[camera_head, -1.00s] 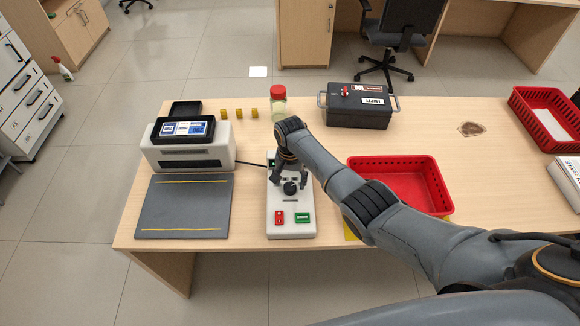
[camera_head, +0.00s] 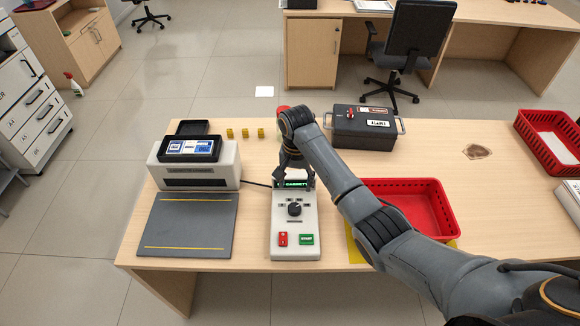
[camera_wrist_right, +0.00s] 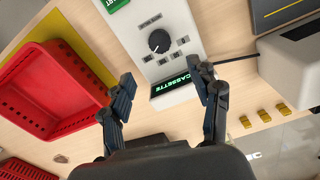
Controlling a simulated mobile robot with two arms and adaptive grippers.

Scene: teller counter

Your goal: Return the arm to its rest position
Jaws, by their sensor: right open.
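My right arm (camera_head: 350,195) reaches in from the lower right over the counter. Its gripper (camera_head: 289,168) hangs above the back end of the white control box (camera_head: 282,240). In the right wrist view the gripper (camera_wrist_right: 160,94) has its two fingers wide apart with nothing between them. The box has a black knob (camera_head: 294,209), a red button (camera_head: 283,239), a green button (camera_head: 306,239) and a lit display (camera_head: 297,184) reading "CASSETTE". The knob also shows in the wrist view (camera_wrist_right: 159,41), beyond the fingertips. My left gripper is out of view.
A red basket (camera_head: 440,208) stands right of the box, beneath my arm. A white machine (camera_head: 227,165) and grey pad (camera_head: 185,225) lie left. A dark case (camera_head: 362,138), yellow blocks (camera_head: 245,133) and a mostly hidden red-capped bottle (camera_head: 283,107) stand behind. A second red basket (camera_head: 545,130) is far right.

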